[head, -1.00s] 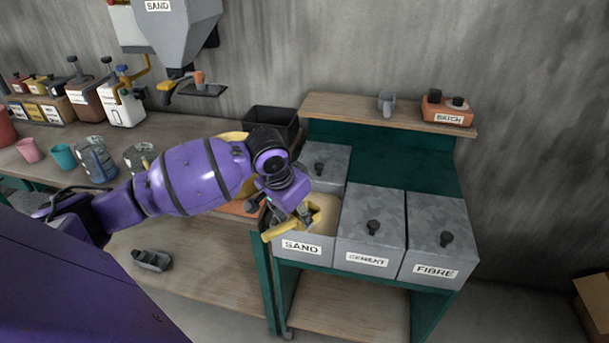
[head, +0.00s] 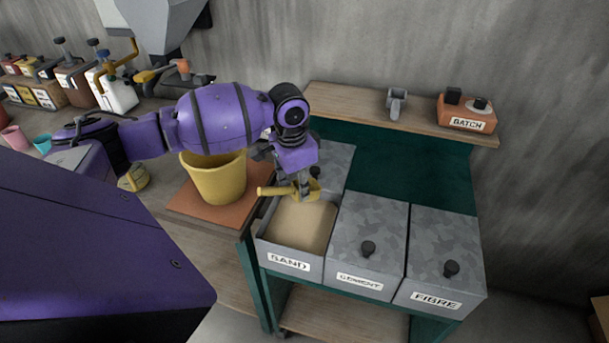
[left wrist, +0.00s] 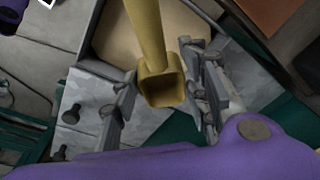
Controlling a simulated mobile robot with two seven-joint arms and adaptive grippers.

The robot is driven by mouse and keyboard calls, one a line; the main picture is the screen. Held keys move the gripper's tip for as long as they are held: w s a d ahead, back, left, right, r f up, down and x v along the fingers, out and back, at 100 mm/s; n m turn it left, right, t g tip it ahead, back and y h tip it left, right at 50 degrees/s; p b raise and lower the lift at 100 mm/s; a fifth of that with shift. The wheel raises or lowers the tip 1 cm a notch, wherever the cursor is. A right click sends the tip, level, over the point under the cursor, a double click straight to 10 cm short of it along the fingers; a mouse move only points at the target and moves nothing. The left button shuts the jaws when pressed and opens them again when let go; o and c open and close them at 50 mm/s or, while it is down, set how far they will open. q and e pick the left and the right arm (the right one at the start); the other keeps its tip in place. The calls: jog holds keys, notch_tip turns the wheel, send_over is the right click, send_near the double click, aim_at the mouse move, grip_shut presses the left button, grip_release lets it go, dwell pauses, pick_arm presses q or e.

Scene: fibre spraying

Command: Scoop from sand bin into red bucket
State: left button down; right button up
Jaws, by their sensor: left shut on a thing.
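My left gripper (head: 303,187) is shut on a yellow scoop (head: 279,191) and holds it above the back part of the sand bin (head: 285,262). The bin is grey, open and labelled SAND, with pale sand (head: 304,226) inside. In the left wrist view the scoop (left wrist: 152,40) lies between the fingers, its hollow end facing the camera; I cannot tell whether sand is in it. No red bucket shows; a yellow bucket (head: 217,183) stands left of the bin, its top partly hidden by my left arm. My right gripper is not in view.
The bucket stands on an orange-brown board (head: 190,207). Lidded bins marked cement (head: 362,282) and fibre (head: 436,298) adjoin the sand bin on the right. Behind is a shelf (head: 350,105) with a grey scoop (head: 396,103) and an orange batch box (head: 467,114). A hopper hangs at the upper left.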

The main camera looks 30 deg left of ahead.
aim_at(295, 191)
pick_arm(q)
jog(key=shift+s+f, duration=0.2)
jog(key=shift+f, duration=0.05)
jog(key=shift+s+f+b, duration=0.2)
jog(key=shift+f, duration=0.4)
jog(key=shift+s+f+b, duration=0.2)
jog(key=shift+f, duration=0.35)
notch_tip(295, 191, down, 11)
jog(key=g+y+b, duration=0.1)
jog(key=b, duration=0.3)
jog(key=shift+w+d+b, duration=0.15)
jog(key=shift+w+b, duration=0.2)
jog(key=shift+b, duration=0.05)
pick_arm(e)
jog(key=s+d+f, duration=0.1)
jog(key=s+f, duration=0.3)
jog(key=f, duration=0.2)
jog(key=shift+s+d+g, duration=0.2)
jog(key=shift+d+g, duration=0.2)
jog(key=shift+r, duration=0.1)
